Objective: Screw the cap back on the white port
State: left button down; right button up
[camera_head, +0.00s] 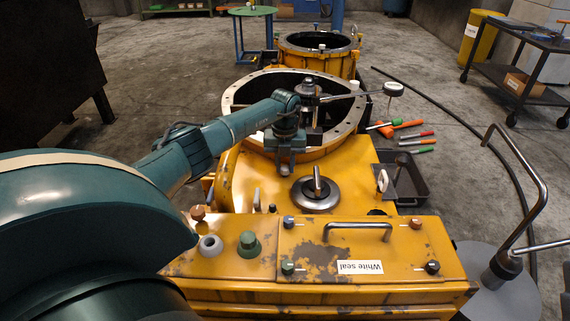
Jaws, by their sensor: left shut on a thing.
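The white port (210,246) is a pale ring with a grey middle on the yellow housing's front left top. No cap shows on it. Beside it, to its right, stands a green port (249,243). My left gripper (285,168) is over the housing, behind and to the right of the white port and apart from it. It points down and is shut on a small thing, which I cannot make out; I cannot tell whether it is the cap. My right gripper is not in view.
A panel labelled "White seal" (360,267) has a raised handle (357,228). A metal knob (316,190) rises behind it. The open round housing (348,125) lies beyond my gripper. A grey tray (405,180) and a bent-bar stand (500,265) are right.

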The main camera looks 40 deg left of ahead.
aim_at(285, 167)
pick_arm(q)
notch_tip(285, 167, up, 5)
jog(key=p, duration=0.5)
jog(key=shift+r, duration=0.1)
dwell(0.4)
